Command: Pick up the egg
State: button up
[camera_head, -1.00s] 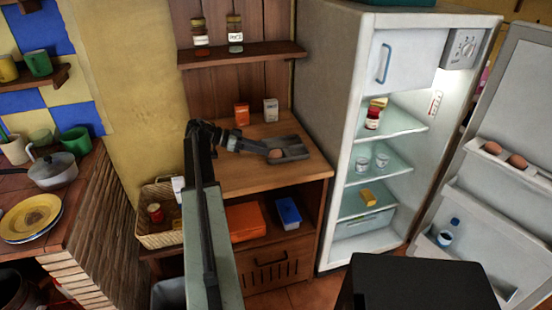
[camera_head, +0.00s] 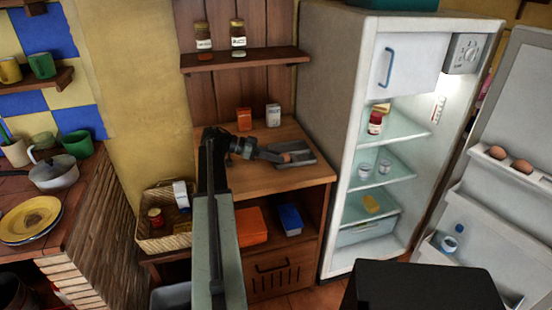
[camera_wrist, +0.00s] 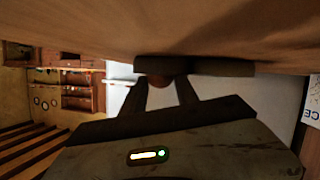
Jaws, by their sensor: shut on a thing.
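I cannot tell whether the egg is clear of the tray.
A shelf with jars (camera_head: 240,58) hangs above. A wicker basket (camera_head: 165,225) sits lower left.

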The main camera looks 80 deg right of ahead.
notch_tip(320, 180, up, 4)
jog(key=p, duration=0.4)
jog(key=s+a, duration=0.3)
jog(key=a, duration=0.4)
jog(key=s+a, duration=0.3)
jog(key=a, duration=0.4)
jog(key=shift+a+r+p, duration=0.25)
jog(key=shift+a+p, duration=0.1)
jog(key=shift+s, duration=0.1)
